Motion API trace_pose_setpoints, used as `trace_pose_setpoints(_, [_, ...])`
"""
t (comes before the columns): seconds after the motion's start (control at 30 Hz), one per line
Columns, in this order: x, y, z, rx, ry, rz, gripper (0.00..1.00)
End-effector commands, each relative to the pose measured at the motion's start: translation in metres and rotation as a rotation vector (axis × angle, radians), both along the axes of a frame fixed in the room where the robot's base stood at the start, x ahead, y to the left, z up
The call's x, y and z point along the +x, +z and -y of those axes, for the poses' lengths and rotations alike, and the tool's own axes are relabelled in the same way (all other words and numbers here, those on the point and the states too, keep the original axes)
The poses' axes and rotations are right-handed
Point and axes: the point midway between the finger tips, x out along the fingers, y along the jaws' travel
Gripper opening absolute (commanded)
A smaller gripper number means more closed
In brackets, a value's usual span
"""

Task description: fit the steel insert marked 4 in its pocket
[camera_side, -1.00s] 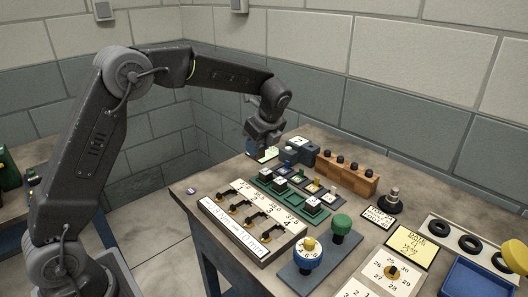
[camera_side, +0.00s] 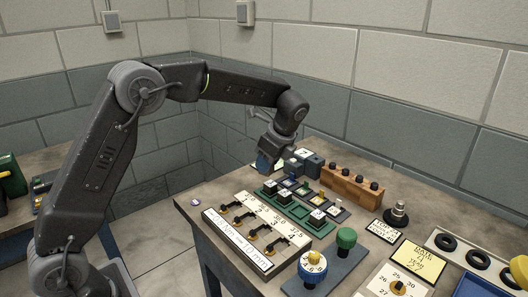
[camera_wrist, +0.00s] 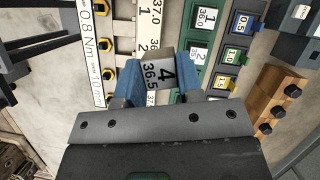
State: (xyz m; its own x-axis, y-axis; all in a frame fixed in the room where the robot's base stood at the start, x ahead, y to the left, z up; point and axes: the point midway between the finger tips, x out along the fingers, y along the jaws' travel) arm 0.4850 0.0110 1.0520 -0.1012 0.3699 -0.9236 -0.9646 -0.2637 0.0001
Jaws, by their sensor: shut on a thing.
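The steel insert marked 4 (camera_wrist: 160,74), also labelled 36.5, is between the blue fingers of my gripper (camera_wrist: 158,84) in the wrist view. The fingers are shut on its sides and its marked face is towards the camera. In the side view my gripper (camera_side: 266,162) is over the far left part of the table, behind the green tray (camera_side: 296,212); the insert is too small to make out there. The green tray bears several inserts, and one marked 1 (camera_wrist: 207,16) shows in the wrist view.
A white numbered board with black clamps (camera_side: 240,238) lies in front of the green tray. A strip of coloured shims (camera_wrist: 237,55) and a wooden block with black knobs (camera_side: 352,182) lie beyond it. A blue dial (camera_side: 313,268) and a green knob (camera_side: 346,238) stand at the front.

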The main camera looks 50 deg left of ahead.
Motion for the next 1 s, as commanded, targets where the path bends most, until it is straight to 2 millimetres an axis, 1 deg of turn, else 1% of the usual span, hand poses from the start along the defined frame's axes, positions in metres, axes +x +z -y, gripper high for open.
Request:
trace_pose_setpoints(0.03, [-0.004,-0.005,0.011,-0.002,0.076,-0.003,0.02])
trace_pose_setpoints(0.3, [-0.033,-0.025,0.066,0.0,0.595,-0.004,0.02])
trace_pose_setpoints(0.5, [-0.056,-0.034,0.103,-0.001,0.966,-0.004,0.02])
trace_pose_setpoints(0.6, [-0.065,-0.038,0.117,-0.001,1.111,-0.003,0.02])
trace_pose_setpoints(0.7, [-0.072,-0.04,0.126,0.0,1.217,-0.002,0.02])
trace_pose_setpoints(0.8, [-0.075,-0.041,0.132,-0.001,1.279,0.001,0.02])
trace_pose_setpoints(1.0, [-0.077,-0.049,0.135,0.0,1.309,0.001,0.02])
